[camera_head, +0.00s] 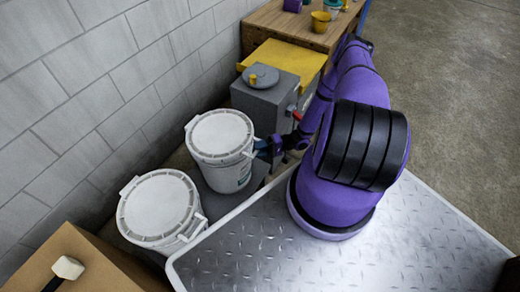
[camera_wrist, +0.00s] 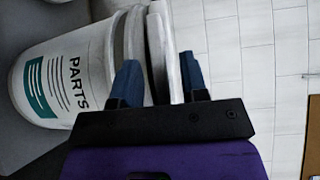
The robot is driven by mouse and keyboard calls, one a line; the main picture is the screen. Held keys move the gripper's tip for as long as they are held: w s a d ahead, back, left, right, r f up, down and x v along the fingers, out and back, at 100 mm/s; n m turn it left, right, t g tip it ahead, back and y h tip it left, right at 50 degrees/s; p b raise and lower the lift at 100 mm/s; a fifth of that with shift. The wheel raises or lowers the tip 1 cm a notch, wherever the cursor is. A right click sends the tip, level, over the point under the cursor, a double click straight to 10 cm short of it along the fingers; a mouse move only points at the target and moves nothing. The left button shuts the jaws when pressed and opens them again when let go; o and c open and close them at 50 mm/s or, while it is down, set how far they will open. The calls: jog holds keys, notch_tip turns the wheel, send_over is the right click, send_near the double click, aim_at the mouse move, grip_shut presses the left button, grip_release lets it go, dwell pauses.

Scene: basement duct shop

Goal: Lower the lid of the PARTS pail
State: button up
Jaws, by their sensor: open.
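The white PARTS pail (camera_wrist: 62,75) fills the left of the wrist view, with its black lettering and green label block showing. In the head view it is the farther of two white pails (camera_head: 228,172), on a grey surface by the wall. Its round pale lid (camera_head: 220,133) lies over the top there; whether it is fully down I cannot tell. My gripper (camera_wrist: 160,78) is open, its blue fingertips on either side of the lid's edge (camera_wrist: 157,50). Contact is not clear. In the head view my gripper (camera_head: 265,147) is at the pail's right side, partly hidden by my purple arm.
A second white lidded pail (camera_head: 160,208) stands nearer, at left. A grey box with a round grey top piece (camera_head: 261,77) stands behind the PARTS pail. A wooden bench (camera_head: 293,24) holds cups. A mallet (camera_head: 67,268) lies on a brown box. The block wall (camera_head: 90,75) is close behind.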

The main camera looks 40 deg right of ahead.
grip_shut()
jog(key=w+a+r+m+g+h, duration=0.1)
jog(key=w+r, duration=0.1)
jog(key=r, duration=0.6)
jog(key=w+r+m+g+h, duration=0.1)
jog(key=w+r, duration=0.2)
jog(key=r, duration=0.6)
jog(key=shift+w+a, duration=0.2)
jog(key=shift+a, duration=0.2)
jog(key=shift+r, duration=0.1)
grip_release()
jog(key=shift+s+m, duration=0.1)
jog(key=shift+m, duration=0.2)
